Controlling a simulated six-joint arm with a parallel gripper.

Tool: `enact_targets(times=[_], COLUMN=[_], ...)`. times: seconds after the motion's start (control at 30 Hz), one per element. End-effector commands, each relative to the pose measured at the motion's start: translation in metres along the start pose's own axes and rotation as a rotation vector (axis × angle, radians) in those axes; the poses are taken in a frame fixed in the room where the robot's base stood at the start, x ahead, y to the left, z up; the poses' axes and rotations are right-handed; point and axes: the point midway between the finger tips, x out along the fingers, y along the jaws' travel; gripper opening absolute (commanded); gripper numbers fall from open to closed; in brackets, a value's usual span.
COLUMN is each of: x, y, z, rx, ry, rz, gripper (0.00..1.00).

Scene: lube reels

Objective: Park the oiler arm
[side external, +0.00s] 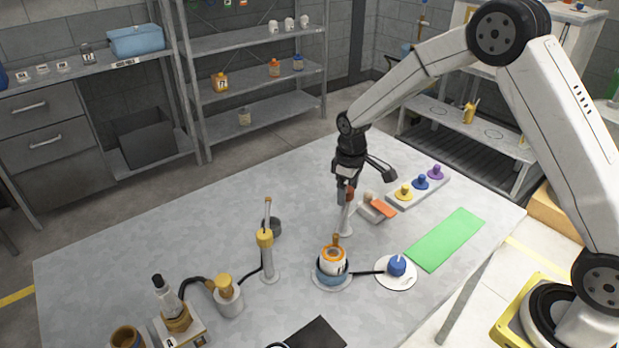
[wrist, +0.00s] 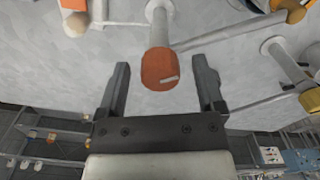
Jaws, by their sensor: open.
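A slim pale post with a red-brown knob (side external: 349,194) on top stands on the table; its pale shaft (side external: 345,219) rises from a small round foot. I cannot tell for sure whether this is the oiler arm. My gripper (side external: 346,197) is open and points down at the knob. In the wrist view the knob (wrist: 159,68) lies between the two spread fingers (wrist: 161,75), with a gap on each side. A taller post with a yellow collar (side external: 265,239) and a thin upright rod stands to the left.
An orange-and-white pot in a blue ring (side external: 331,278) joins by a black bar to a white disc (side external: 396,281) with a blue knob. A tray (side external: 420,194) holds yellow, blue and purple pieces. A green mat (side external: 446,239) lies right. The table's back left is clear.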

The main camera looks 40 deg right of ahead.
Motion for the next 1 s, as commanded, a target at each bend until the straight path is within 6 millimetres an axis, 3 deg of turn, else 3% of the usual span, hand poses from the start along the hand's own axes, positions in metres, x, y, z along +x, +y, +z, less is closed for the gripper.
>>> enact_targets(times=[0.27,0.37,0.5,0.57,1.0], x=[0.0016,0.0015,0.0014,0.0014,0.0011], y=[0.0001,0.0001,0.0001,0.0001,0.0], z=[-0.0002,-0.0002,-0.0002,-0.0002,-0.0003], rx=[0.0,0.0,0.0,0.0,0.018], ry=[0.001,0.001,0.001,0.001,0.001], rz=[0.0,0.0,0.0,0.0,0.0], gripper=[0.86,0.61,0.17,0.0,0.0])
